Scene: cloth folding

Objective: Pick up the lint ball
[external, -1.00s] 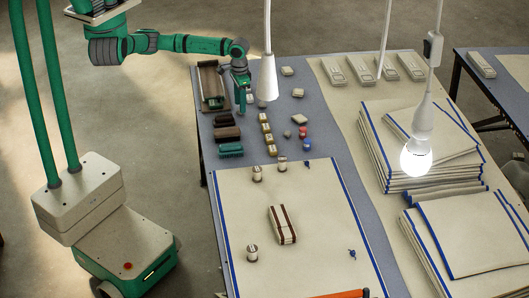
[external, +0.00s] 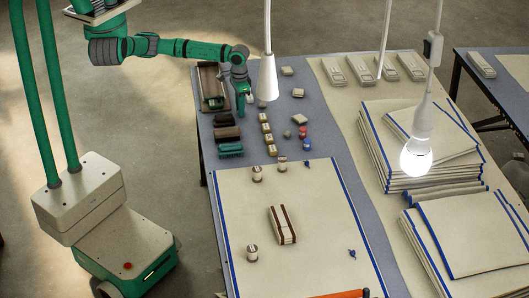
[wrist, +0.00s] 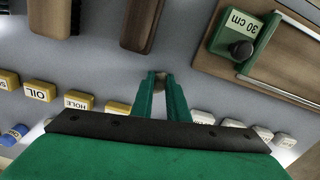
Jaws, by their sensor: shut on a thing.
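A small grey-brown lump, which looks like the lint ball (wrist: 160,80), sits between my fingertips in the wrist view. Only a little of it shows; the fingers cover its sides. My gripper (external: 241,104) is over the far left part of the blue-grey table in the external view, and its two green fingers also show in the wrist view (wrist: 160,77). The fingers are shut on the lump. The lump is too small to make out in the external view.
Labelled yellow blocks (wrist: 41,90) lie near the gripper. A wooden tray (external: 211,103) is to its left, with dark and green brushes (external: 230,151) below. Pale blocks (external: 298,93) lie to the right. A lamp (external: 267,78) hangs close by.

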